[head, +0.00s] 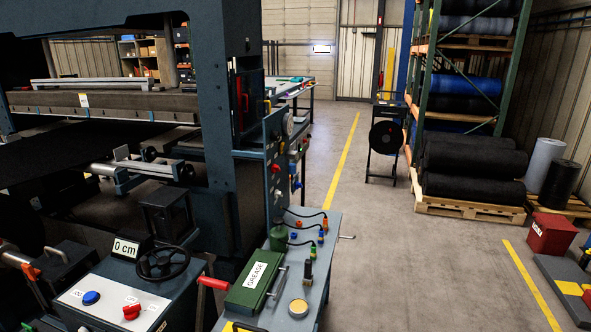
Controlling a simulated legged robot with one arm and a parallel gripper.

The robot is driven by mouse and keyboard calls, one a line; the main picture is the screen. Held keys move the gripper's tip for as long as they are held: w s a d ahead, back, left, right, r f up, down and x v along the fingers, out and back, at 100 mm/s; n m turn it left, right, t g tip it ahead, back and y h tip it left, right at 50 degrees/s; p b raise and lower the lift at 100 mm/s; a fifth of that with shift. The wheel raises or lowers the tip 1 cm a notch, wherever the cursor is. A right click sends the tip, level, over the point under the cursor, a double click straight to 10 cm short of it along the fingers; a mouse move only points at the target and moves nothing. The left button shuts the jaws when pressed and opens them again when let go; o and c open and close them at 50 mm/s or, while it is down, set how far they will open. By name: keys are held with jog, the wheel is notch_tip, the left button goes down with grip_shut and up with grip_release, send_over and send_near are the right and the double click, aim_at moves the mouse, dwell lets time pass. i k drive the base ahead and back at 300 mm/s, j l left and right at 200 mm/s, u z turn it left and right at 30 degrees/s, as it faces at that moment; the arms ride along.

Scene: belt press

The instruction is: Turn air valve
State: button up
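No part in view is labelled as the air valve, and I cannot tell which one it is. A tall control panel (273,135) on the press's right side carries several small coloured knobs and fittings, including a red one (276,168). On the grey bench below it, several small fittings with dark hoses (310,228) stand near the back. A red lever handle (213,283) sticks out left of the green GREASE box. An orange-red handle (32,271) sits on a pipe at the lower left. My gripper is not in view.
The green GREASE box (257,283) lies on the grey bench (312,290). A console (105,295) with a handwheel (163,262) and "0 cm" display stands left. The aisle floor (390,265) is clear. A rack with dark rolls (470,165) stands right.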

aim_at(275, 168)
jog(key=i+l, duration=0.4)
jog(key=i+l+u, duration=0.1)
jog(key=i+l, duration=0.25)
jog(key=l, duration=0.25)
jog(key=i+l, duration=0.35)
jog(key=l, duration=0.2)
jog(key=i+j, duration=0.1)
jog(key=i, duration=0.55)
jog(key=i+j+u, duration=0.1)
jog(key=i, duration=0.5)
